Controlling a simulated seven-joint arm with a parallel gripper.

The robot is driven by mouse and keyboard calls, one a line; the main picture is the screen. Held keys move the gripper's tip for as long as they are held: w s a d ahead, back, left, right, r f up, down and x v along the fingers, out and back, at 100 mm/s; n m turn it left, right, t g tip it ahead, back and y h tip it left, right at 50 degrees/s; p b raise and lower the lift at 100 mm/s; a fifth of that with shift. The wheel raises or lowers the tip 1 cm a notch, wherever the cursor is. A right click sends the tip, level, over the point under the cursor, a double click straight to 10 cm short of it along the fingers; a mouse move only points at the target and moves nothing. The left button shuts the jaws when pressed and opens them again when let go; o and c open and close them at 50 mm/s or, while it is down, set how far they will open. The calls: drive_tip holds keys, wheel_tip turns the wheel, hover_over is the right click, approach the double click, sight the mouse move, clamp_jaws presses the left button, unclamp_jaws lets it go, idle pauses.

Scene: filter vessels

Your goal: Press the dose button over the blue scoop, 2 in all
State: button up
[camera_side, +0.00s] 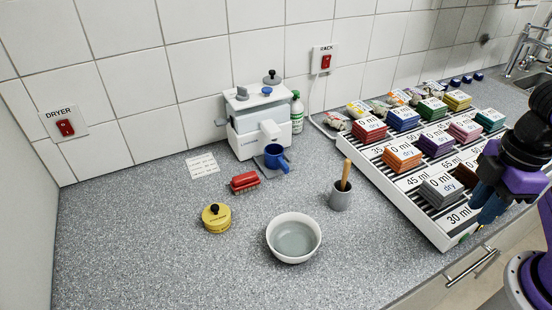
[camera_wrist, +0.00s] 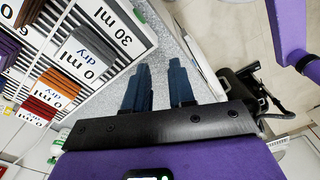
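The blue scoop (camera_side: 276,157) sits on a small dark plate under the spout of the white dispenser (camera_side: 258,122). On top of the dispenser are a small blue button (camera_side: 266,91), another blue-grey part (camera_side: 242,93) and a dark knob (camera_side: 271,77); I cannot read which is marked as the dose button. My gripper (camera_side: 490,203) is far to the right, beside the front end of the rack and well away from the dispenser. In the wrist view my gripper (camera_wrist: 160,72) has its two dark blue fingers apart with nothing between them.
The white rack (camera_side: 427,232) of labelled coloured blocks stands between my gripper and the dispenser. A white bowl (camera_side: 294,238), grey cup with pestle (camera_side: 340,198), yellow pot (camera_side: 216,219), red brush (camera_side: 244,181) and green-white bottle (camera_side: 297,112) stand around. The front left counter is clear.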

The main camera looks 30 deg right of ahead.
clamp_jaws()
idle(1.4)
